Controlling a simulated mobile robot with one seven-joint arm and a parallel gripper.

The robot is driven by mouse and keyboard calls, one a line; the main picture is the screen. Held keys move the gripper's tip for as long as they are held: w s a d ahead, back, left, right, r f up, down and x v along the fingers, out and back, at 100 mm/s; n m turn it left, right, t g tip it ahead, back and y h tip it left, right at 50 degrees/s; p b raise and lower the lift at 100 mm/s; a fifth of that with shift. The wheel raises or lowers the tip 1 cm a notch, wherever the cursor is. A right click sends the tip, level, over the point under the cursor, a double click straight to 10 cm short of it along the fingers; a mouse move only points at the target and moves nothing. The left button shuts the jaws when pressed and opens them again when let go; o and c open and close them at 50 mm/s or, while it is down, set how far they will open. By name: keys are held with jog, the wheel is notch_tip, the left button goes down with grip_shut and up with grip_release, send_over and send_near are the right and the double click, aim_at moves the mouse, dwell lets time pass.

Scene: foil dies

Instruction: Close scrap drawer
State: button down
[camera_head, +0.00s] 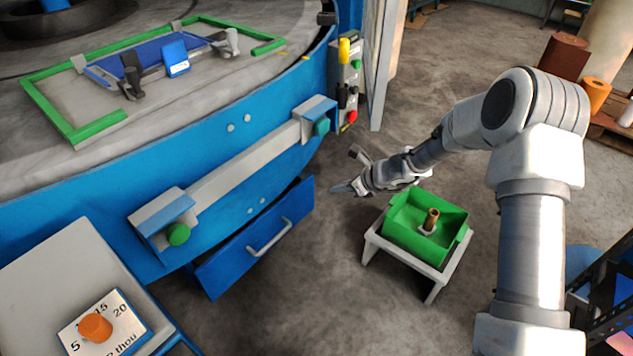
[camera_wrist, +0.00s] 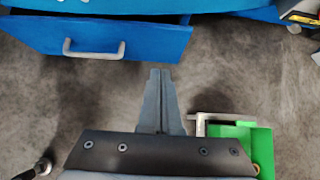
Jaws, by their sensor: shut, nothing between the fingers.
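The blue scrap drawer (camera_head: 258,243) with a grey bar handle (camera_head: 270,237) sits low in the blue round machine. It stands pulled out, with a dark gap above its front panel. My gripper (camera_head: 335,188) is shut and empty, in the air to the right of the drawer and apart from it. In the wrist view the drawer front (camera_wrist: 145,42) and its handle (camera_wrist: 94,50) show at the upper left.
A green bin (camera_head: 427,225) holding a brown cylinder stands on a small white stand (camera_head: 375,243) below my arm. A control box (camera_head: 346,80) hangs at the machine's right. Floor before the drawer is clear.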

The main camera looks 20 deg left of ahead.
jog(key=b, duration=0.3)
send_near(300, 184)
jog(key=shift+w+a+f, duration=0.25)
jog(key=shift+a+f, duration=0.3)
jog(key=shift+f, duration=0.4)
jog(key=shift+w+a+f, duration=0.2)
jog(key=shift+a+f, duration=0.3)
jog(key=shift+f, duration=0.45)
jog(key=shift+w+a+f, duration=0.25)
jog(key=shift+a+f, duration=0.3)
jog(key=shift+f, duration=0.4)
jog(key=shift+w+a+r+p, duration=0.1)
jog(key=shift+w+a+p, duration=0.1)
jog(key=shift+a, duration=0.2)
jog(key=shift+w+a+p, duration=0.1)
jog(key=shift+a+p, duration=0.05)
jog(key=shift+a, duration=0.3)
jog(key=shift+w+a, duration=0.15)
jog(key=shift+a, duration=0.25)
jog(key=shift+d, duration=0.15)
